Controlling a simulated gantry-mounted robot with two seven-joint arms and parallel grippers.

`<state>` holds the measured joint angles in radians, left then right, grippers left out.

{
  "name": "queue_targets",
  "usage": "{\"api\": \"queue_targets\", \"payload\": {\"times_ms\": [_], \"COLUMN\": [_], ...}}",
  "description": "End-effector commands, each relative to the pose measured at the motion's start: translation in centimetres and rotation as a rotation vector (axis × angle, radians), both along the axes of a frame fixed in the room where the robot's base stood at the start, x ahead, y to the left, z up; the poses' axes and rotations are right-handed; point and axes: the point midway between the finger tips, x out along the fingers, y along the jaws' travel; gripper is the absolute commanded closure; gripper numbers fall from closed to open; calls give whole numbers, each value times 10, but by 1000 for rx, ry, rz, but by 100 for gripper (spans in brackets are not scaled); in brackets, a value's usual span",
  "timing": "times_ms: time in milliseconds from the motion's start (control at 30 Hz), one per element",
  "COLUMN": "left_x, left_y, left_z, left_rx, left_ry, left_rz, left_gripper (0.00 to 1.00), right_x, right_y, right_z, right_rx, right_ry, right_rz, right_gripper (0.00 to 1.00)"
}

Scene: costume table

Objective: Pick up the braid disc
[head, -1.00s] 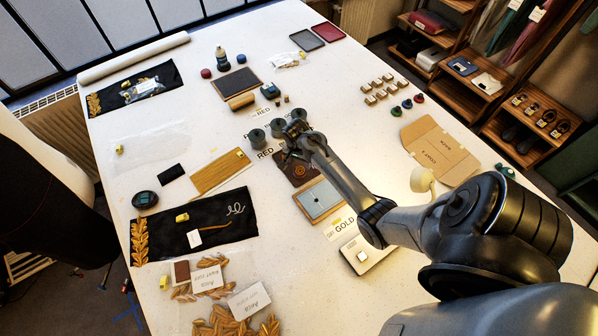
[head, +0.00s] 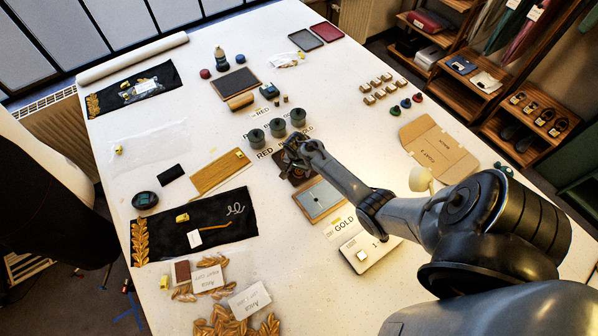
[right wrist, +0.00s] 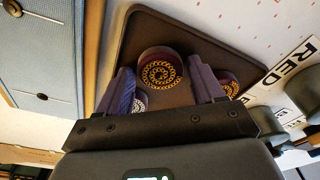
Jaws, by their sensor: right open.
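A round braid disc (right wrist: 161,76) with rings of gold chain pattern stands on a dark tray (right wrist: 150,32) in the right wrist view. My right gripper (head: 288,152) is open over the dark tray (head: 299,178) in the head view, its arm hiding part of it. In the right wrist view its two fingers are on either side of the gold-patterned disc; I cannot tell whether they touch it. A second gold disc (right wrist: 231,88) is partly hidden by the right finger, and a silver-patterned disc (right wrist: 140,103) by the left finger. My left gripper is not in view.
Several dark green cylinders (head: 277,128) stand just behind the tray, by the RED label (head: 265,153).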

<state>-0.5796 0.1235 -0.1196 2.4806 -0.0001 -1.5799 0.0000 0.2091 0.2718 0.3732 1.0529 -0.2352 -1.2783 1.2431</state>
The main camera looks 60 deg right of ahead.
Motion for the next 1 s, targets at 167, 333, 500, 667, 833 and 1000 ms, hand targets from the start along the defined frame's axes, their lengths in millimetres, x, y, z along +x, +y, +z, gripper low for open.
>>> {"api": "queue_targets", "payload": {"times_ms": [167,333,500,667,833,1000], "left_x": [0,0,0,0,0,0], "left_y": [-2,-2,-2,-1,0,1], "left_z": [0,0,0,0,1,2], "left_rx": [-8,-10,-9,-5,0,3], "left_ry": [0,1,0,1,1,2], "left_rz": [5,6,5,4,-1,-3], "left_gripper": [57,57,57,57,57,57], "right_x": [0,0,0,0,1,1], "right_y": [0,0,0,0,1,0], "right_z": [0,0,0,2,13,35], "right_rx": [0,0,0,0,0,-1], "right_ry": [0,0,0,0,-2,-3], "right_rz": [0,0,0,0,0,0], "right_gripper": [53,76,76,76,76,76]}}
